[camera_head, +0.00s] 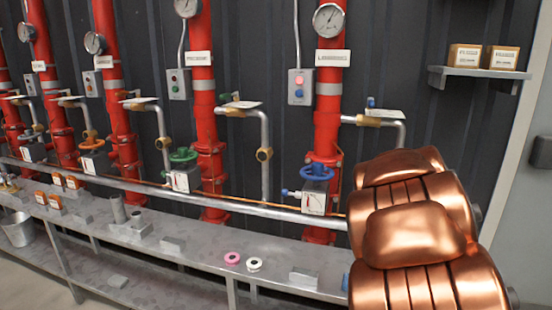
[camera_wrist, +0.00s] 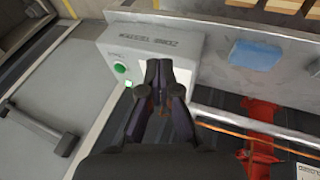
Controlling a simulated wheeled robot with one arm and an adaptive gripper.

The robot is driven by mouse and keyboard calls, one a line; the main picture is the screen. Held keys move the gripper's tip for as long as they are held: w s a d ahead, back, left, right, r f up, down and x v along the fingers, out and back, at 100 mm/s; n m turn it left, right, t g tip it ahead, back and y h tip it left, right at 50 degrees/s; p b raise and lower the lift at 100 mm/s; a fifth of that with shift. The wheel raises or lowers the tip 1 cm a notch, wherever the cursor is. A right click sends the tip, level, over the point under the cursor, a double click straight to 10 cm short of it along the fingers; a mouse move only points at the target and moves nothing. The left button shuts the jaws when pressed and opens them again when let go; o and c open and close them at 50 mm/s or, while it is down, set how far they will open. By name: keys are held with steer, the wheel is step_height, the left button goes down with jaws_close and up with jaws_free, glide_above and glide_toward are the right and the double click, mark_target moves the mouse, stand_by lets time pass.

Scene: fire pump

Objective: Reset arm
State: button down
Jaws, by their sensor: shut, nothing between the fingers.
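My arm's copper-coloured links fill the lower right of the head view and hide what lies behind them. My gripper (camera_wrist: 167,75) shows in the wrist view with its two dark fingers together and nothing between them. It is in front of a grey box with lettering that seems to read "zone tester" (camera_wrist: 150,42). My gripper is not visible in the head view.
Red pipes (camera_head: 327,110) with gauges and valves line the dark wall. A steel shelf (camera_head: 200,245) below holds a pink ring (camera_head: 232,258) and a white ring (camera_head: 254,264). A small wall shelf (camera_head: 480,72) holds boxes. A door handle (camera_wrist: 45,125) is at left.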

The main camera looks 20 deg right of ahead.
steer(key=s+a+f+n+g+y, duration=0.1)
steer(key=s+a+n+y, duration=0.1)
steer(key=s+a, duration=0.7)
steer(key=s+a+f+n+g+y, duration=0.1)
steer(key=s+a+n+y, duration=0.15)
steer(key=s+a, duration=0.65)
steer(key=s+a+f+n+g+y, duration=0.1)
steer(key=s+a+f+n, duration=0.2)
steer(key=a, duration=1.1)
steer(key=s+p+v, duration=0.2)
steer(key=p+v, duration=0.7)
steer(key=s+r+p+v, duration=0.1)
steer(key=s+p+v, duration=0.1)
steer(key=p+v, duration=0.6)
step_height(320, 180, up, 2)
steer(key=shift+s+r+m+t+p, duration=0.1)
steer(key=shift+s+m+t+p, duration=0.1)
steer(key=shift+m+t+p, duration=0.2)
